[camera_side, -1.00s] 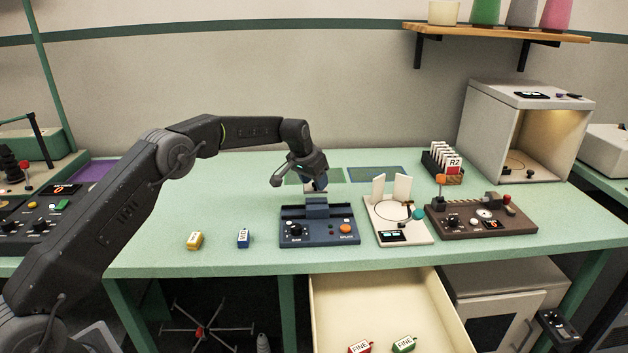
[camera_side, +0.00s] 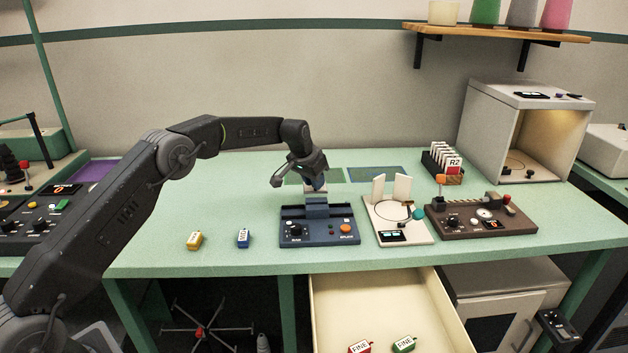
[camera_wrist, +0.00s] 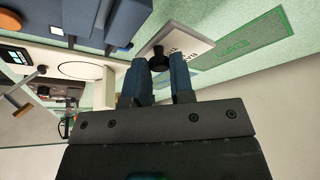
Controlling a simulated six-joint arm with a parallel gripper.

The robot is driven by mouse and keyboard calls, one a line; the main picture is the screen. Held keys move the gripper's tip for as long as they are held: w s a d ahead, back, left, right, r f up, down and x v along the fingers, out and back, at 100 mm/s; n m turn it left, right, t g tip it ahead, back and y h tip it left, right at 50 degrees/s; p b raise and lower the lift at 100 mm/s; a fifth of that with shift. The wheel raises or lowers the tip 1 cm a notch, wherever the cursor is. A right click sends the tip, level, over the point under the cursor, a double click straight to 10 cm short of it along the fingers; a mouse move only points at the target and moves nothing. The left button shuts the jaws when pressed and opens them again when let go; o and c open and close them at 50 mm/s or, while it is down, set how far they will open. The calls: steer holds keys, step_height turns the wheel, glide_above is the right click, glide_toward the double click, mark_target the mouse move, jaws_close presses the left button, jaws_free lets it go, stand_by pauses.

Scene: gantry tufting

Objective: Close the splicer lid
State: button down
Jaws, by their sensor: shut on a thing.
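The splicer (camera_side: 318,226) is a dark blue box with a black knob and an orange button, on the green bench. Its lid seems to be the pale lettered plate (camera_wrist: 195,46) with a black knob (camera_wrist: 160,57), standing raised at the back of the box. Only a small pale part of the plate (camera_side: 315,188) shows in the side view, under my gripper (camera_side: 317,184). In the wrist view, my gripper (camera_wrist: 160,78) has its two blue fingers around the knob, shut on it. The exact contact is partly hidden by the fingers.
A white device with two upright flaps (camera_side: 398,218) stands close to the splicer's right, then a brown device (camera_side: 480,217). An open drawer (camera_side: 385,310) is below.

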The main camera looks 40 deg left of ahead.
steer(key=shift+s+d, duration=2.8)
steer(key=shift+d, duration=0.05)
steer(key=c, duration=1)
jaws_free()
steer(key=shift+r, duration=0.1)
steer(key=v, duration=1.3)
steer(key=shift+s+r, duration=0.2)
steer(key=shift+r, duration=0.05)
